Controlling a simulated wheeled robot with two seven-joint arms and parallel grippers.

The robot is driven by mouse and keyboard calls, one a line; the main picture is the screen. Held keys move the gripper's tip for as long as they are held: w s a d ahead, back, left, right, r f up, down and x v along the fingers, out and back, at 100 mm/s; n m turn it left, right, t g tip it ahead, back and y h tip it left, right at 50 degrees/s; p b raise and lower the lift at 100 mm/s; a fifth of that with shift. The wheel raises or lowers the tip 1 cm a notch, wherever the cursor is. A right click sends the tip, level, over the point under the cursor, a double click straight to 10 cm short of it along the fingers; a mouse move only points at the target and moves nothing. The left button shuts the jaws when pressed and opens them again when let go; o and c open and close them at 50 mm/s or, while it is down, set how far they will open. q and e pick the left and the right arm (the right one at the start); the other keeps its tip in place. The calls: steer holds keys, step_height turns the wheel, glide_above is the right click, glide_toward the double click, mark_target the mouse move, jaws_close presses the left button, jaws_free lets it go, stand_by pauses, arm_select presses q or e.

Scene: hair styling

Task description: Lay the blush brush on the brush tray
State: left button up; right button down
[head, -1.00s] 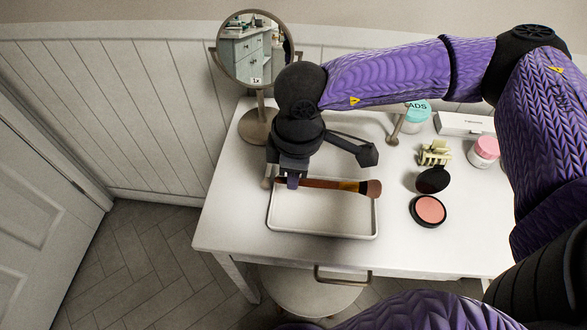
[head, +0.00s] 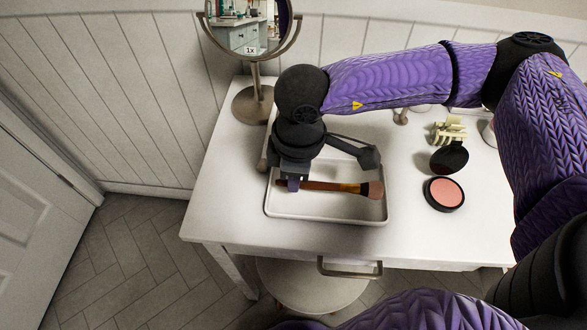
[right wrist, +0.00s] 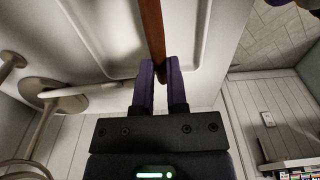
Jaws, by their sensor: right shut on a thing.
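The blush brush (head: 335,187) has a reddish-brown handle, a gold ferrule and a brown bristle head (head: 376,190) that points right. My right gripper (head: 293,184) is shut on the left end of its handle. The brush lies over the white brush tray (head: 325,217), inside its rim as seen from above. I cannot tell whether it touches the tray floor. In the right wrist view the fingers (right wrist: 161,85) pinch the handle (right wrist: 152,30), with the tray (right wrist: 100,30) behind it. My left gripper is not in view.
A round mirror on a stand (head: 254,102) is behind the tray at the left. An open blush compact (head: 444,194) and a pale claw clip (head: 450,131) are to the right. The white table (head: 225,205) is clear at the tray's left and front.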

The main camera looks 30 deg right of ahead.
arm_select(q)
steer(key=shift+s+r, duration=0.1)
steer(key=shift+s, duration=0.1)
arm_select(e)
steer(key=shift+r, duration=0.1)
steer(key=c, duration=0.6)
jaws_free()
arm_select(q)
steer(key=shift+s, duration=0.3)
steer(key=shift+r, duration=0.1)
arm_select(e)
steer(key=shift+r, duration=0.1)
arm_select(q)
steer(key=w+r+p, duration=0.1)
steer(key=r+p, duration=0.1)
steer(key=p, duration=0.1)
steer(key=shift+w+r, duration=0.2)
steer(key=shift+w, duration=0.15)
arm_select(e)
steer(key=r, duration=0.9)
steer(key=shift+s+d+r, duration=0.15)
steer(key=shift+d+r, duration=0.05)
steer(key=shift+r, duration=0.15)
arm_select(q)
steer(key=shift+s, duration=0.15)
